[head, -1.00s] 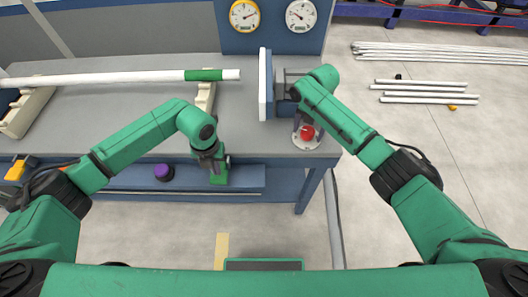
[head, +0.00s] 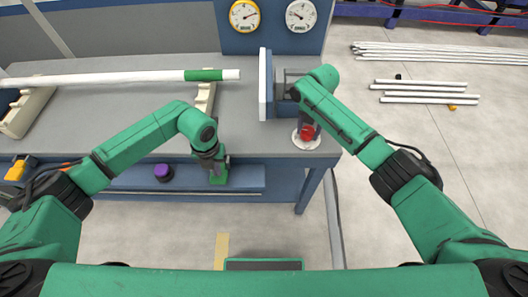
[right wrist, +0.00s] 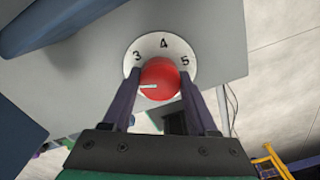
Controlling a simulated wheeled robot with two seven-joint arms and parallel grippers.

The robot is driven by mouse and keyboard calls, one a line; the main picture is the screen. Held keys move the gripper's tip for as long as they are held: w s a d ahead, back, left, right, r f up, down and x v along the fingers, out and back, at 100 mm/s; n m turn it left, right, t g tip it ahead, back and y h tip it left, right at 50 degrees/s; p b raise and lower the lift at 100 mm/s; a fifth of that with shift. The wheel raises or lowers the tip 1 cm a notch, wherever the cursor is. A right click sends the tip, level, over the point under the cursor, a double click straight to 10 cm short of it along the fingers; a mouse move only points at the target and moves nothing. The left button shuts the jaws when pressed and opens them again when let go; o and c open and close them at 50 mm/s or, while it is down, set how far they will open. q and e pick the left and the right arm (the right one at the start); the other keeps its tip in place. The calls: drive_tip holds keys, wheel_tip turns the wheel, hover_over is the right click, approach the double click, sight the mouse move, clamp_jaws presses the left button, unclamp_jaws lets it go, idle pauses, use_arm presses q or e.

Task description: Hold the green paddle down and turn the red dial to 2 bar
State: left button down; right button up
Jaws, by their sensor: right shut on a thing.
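The red dial (head: 307,132) sits on a round white scale plate at the front right of the bench. In the right wrist view the red dial (right wrist: 160,78) lies between the fingers of my right gripper (right wrist: 161,98), which is shut on it. Its white mark points left, below the 3; 3, 4 and 5 show on the scale, and the fingers hide the lower part. The green paddle (head: 219,180) is at the bench's front ledge. My left gripper (head: 214,168) points down at it and seems to touch it; its jaw opening is unclear.
Two gauges, one yellow-rimmed (head: 244,15) and one white (head: 300,15), are on the back panel. A white pipe with a green band (head: 203,75) lies across supports on the bench. A purple knob (head: 163,172) is left of the paddle. Loose pipes (head: 430,93) lie on the floor right.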

sight(308, 131)
use_arm(q)
drive_tip(key=shift+f, duration=1.7)
drive_tip(key=shift+s, duration=0.1)
use_arm(e)
drive_tip(key=n, duration=0.3)
drive_tip(key=shift+r, duration=0.1)
use_arm(q)
drive_tip(key=shift+r, duration=2.05)
use_arm(e)
drive_tip(key=o, duration=1.2)
drive_tip(key=shift+r, duration=3.45)
